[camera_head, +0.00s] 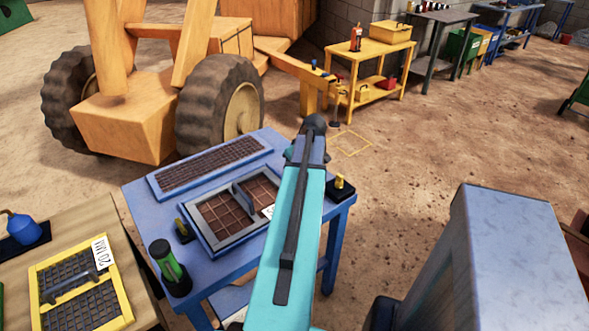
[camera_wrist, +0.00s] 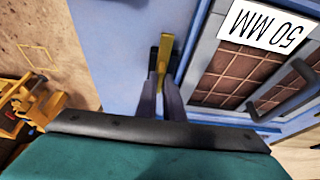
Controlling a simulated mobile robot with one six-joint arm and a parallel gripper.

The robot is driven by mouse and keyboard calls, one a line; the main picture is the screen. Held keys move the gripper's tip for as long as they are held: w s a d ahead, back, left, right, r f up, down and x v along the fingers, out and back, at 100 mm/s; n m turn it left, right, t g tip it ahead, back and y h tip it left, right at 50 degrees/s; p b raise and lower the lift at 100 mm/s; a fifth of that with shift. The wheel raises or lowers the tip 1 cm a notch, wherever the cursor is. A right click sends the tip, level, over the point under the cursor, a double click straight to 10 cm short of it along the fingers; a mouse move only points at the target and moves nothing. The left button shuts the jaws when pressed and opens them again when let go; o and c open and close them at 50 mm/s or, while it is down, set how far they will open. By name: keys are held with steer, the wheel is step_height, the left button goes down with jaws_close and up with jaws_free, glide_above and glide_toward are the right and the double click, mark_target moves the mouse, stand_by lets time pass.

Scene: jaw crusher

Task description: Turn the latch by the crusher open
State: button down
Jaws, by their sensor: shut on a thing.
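In the wrist view the yellow latch handle (camera_wrist: 163,58) stands on the blue table, beside the grey-framed screen marked 50 MM (camera_wrist: 262,75). My gripper (camera_wrist: 160,78) is shut on the latch handle, its two fingers close on either side of the lower end. In the head view my teal arm reaches over the blue table and hides the gripper and the latch in its grip. The framed screen (camera_head: 252,232) also shows there, with a second yellow and black latch (camera_head: 182,226) at its left side.
A black block with a yellow top (camera_head: 341,187) sits on the table's right corner, and a green bottle (camera_head: 170,268) at its front left. A second screen (camera_head: 212,164) lies behind. A yellow wheeled machine (camera_head: 160,100) stands beyond. Open dirt floor lies right.

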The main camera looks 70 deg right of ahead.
steer(key=c, duration=1.9)
jaws_free()
steer(key=shift+s+a, duration=0.1)
steer(key=shift+s, duration=0.1)
steer(key=shift+o, duration=0.2)
steer(key=shift+w, duration=0.1)
steer(key=shift+r, duration=0.15)
steer(key=b+v, duration=0.1)
steer(key=v, duration=1.2)
steer(key=shift+r+b, duration=0.25)
steer(key=shift+b, duration=0.15)
